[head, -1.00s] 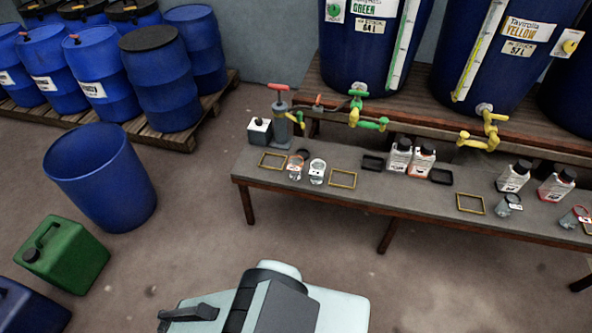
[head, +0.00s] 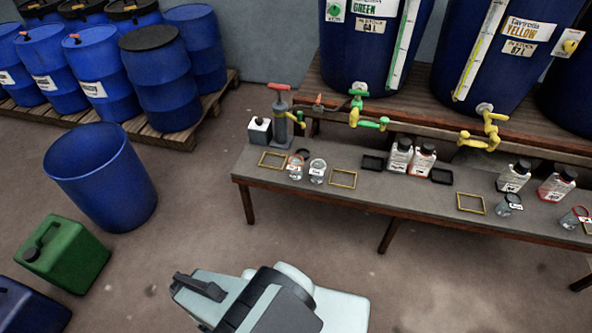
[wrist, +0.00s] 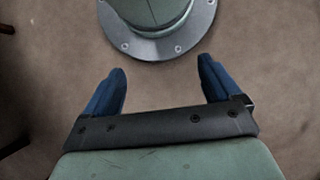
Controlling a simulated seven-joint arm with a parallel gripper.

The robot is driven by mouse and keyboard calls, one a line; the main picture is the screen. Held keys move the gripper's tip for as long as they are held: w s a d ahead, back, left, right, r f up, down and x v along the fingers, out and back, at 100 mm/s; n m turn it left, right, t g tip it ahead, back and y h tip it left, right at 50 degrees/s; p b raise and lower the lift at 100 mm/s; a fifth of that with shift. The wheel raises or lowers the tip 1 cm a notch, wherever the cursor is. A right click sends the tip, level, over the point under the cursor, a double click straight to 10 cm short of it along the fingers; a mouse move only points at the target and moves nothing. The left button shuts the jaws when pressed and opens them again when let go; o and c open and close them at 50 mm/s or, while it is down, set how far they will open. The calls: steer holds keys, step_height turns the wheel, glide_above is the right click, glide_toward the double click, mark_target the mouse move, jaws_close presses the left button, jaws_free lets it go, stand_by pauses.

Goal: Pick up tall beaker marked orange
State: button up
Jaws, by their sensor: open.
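Several small clear beakers stand on the long grey bench. A beaker with a white label (head: 296,169) and another (head: 317,171) stand side by side at its left part. A third beaker (head: 508,203) stands farther right, and a beaker with a red rim (head: 571,218) is near the right edge. The labels are too small to tell which beaker is the tall one marked orange. My gripper (wrist: 162,82) is open and empty in the wrist view, with bare floor between its blue fingers. My arm is at the bottom of the head view, well apart from the bench.
The bench (head: 390,205) also holds yellow frames (head: 342,179), white bottles (head: 399,157) and a grey pump (head: 281,122). Blue vats with taps (head: 372,50) stand behind it. An open blue drum (head: 102,180) and a green canister (head: 66,254) stand left. Floor before the bench is clear.

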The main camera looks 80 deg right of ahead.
steer(key=w+d+r+m+t, duration=0.1)
steer(key=d+r+m+t, duration=0.2)
steer(key=d, duration=1)
steer(key=w+d+r+m+t, duration=0.1)
steer(key=d+r+m, duration=0.3)
steer(key=d, duration=0.8)
steer(key=s+d+r+m+t+h, duration=0.1)
steer(key=s+d+r+m, duration=0.1)
steer(key=s+d+r, duration=0.5)
steer(key=s+d+r+m+t+h, duration=0.1)
steer(key=s+d+r+m, duration=0.15)
steer(key=d, duration=0.95)
steer(key=s+d+r+m+t+h, duration=0.1)
steer(key=s+d+r, duration=0.35)
steer(key=d, duration=0.45)
steer(key=n+h, duration=0.2)
steer(key=h, duration=0.1)
glide_toward(296, 163)
steer(key=shift+n, duration=0.25)
steer(key=x, duration=0.4)
steer(key=a+x, duration=0.1)
steer(key=x, duration=0.2)
steer(key=shift+s+f, duration=0.1)
steer(key=shift+f, duration=0.15)
steer(key=c, duration=1)
